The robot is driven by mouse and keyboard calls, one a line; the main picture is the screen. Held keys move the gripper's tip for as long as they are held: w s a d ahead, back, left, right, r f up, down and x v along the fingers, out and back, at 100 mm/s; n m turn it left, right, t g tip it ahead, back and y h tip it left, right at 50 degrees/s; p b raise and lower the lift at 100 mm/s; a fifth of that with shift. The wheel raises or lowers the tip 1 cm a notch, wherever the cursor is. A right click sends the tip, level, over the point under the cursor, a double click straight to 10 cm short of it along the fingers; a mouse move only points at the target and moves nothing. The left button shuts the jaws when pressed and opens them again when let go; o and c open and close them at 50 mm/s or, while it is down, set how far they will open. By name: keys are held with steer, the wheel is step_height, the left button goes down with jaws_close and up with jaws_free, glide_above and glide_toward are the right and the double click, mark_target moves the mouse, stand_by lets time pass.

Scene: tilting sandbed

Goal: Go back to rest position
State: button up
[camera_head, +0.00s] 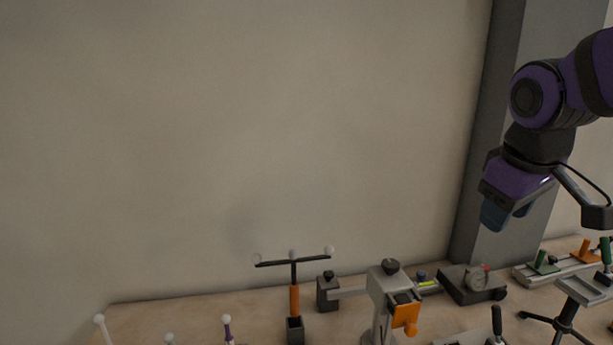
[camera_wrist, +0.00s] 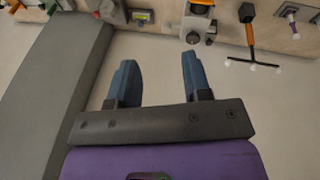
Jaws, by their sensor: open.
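My gripper (camera_head: 507,217) hangs at the right side of the head view, above the back right of the bench, with its blue fingers pointing down. In the wrist view my gripper (camera_wrist: 160,82) shows two blue fingers spread well apart with nothing between them. It touches no object. My purple and black arm comes in from the right edge of the head view.
The bench (camera_head: 150,317) runs along the wall. A grey pillar (camera_head: 492,130) stands behind my gripper.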

steer(key=s+d+m+t+y, duration=0.1)
steer(key=s+m, duration=0.3)
steer(key=s, duration=0.7)
steer(key=shift+d+r+m+t, duration=0.15)
steer(key=shift+r+m+t, duration=0.15)
steer(key=shift+r, duration=0.05)
steer(key=shift+o, duration=0.2)
steer(key=shift+w, duration=0.1)
stand_by(1.8)
